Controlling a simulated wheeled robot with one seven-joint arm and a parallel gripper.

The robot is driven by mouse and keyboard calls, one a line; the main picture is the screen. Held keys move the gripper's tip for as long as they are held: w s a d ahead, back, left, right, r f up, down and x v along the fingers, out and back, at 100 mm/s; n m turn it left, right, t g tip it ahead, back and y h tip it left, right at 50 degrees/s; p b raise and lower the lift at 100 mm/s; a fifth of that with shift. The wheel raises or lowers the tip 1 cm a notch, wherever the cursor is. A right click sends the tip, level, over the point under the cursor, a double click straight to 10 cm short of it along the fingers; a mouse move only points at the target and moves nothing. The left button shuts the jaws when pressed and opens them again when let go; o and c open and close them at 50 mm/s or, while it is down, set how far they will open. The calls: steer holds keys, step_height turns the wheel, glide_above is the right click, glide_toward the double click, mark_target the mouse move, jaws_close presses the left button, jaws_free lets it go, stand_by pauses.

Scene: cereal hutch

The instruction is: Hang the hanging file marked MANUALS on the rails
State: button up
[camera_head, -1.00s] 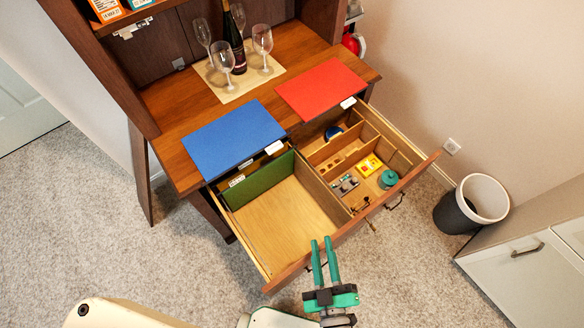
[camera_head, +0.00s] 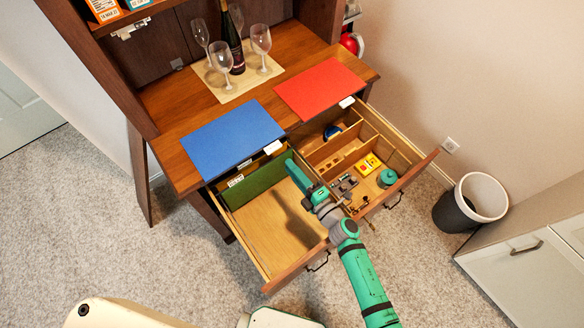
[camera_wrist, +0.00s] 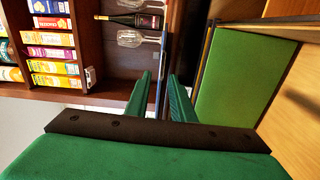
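A blue file (camera_head: 232,138) and a red file (camera_head: 321,88) lie flat on the wooden counter. Each has a white tab at its front edge; I cannot read which says MANUALS. A green file (camera_head: 255,183) hangs upright at the back of the open drawer's left compartment and also shows in the wrist view (camera_wrist: 232,85). My gripper (camera_head: 291,164) is over that compartment, near the blue file's front right corner. In the wrist view, my gripper (camera_wrist: 161,76) is open, with the thin blue edge between its fingers in the picture. I cannot tell whether they touch it.
The left drawer compartment (camera_head: 262,235) has a bare floor. The right compartment holds small items and a teal jar (camera_head: 388,178) between dividers. Wine glasses (camera_head: 261,40) and a bottle (camera_head: 233,45) stand on a mat behind the files. A bin (camera_head: 482,198) stands at right.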

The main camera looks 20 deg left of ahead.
mark_target(275, 149)
steer(key=shift+n, duration=0.3)
steer(key=shift+f+x, duration=0.1)
steer(key=shift+x, duration=2.4)
steer(key=shift+f+x, duration=0.15)
steer(key=shift+x, duration=2.35)
jaws_close()
